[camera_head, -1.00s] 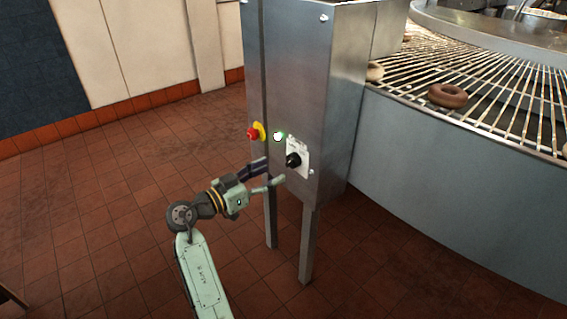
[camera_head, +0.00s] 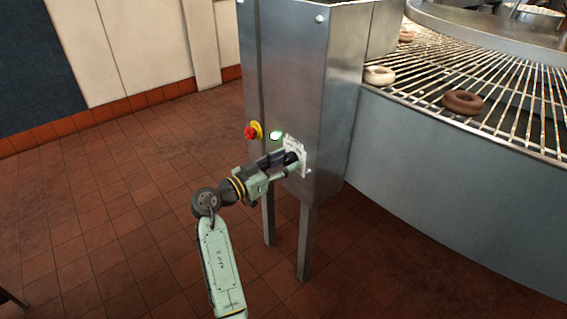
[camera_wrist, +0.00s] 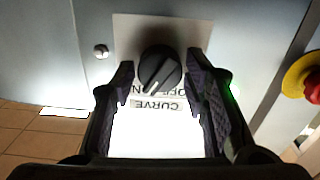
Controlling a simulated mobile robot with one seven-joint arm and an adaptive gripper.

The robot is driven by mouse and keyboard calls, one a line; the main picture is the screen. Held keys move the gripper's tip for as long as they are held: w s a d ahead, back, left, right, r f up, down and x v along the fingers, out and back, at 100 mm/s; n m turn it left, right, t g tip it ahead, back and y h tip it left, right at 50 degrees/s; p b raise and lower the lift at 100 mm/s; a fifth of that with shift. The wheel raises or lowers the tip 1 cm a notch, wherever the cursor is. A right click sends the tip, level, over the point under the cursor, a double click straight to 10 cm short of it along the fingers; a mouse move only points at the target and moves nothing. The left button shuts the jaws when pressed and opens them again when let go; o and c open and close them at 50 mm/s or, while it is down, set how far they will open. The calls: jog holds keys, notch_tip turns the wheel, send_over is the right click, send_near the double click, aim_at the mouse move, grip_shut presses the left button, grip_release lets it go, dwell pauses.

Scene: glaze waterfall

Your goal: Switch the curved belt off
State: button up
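The black rotary knob (camera_wrist: 160,70) sits on a white plate (camera_wrist: 155,135) on the steel control cabinet (camera_head: 290,85). The plate's print shows upside down in the wrist view, with "CURVE", "OFF" and "ON" partly readable. A pale mark on the knob points down and slightly left there. My gripper (camera_wrist: 160,85) is open, with one finger on each side of the knob and a gap at both sides. In the head view my gripper (camera_head: 290,162) reaches the plate and covers part of the knob. A green lamp (camera_head: 276,135) glows above it.
A red emergency button with a yellow collar (camera_head: 253,131) is left of the lamp; it also shows at the right of the wrist view (camera_wrist: 305,80). The curved wire belt (camera_head: 500,95) carries ring doughnuts (camera_head: 463,102) at right.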

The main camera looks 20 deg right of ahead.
jog(key=c, duration=0.8)
jog(key=shift+n, duration=0.3)
jog(key=n+p, duration=0.2)
jog(key=n, duration=0.3)
jog(key=shift+r+n+p, duration=0.1)
jog(key=shift+n+p, duration=0.2)
jog(key=n+p, duration=0.2)
jog(key=n, duration=0.1)
jog(key=shift+n+p, duration=0.7)
jog(key=shift+n, duration=0.6)
jog(key=o, duration=1.2)
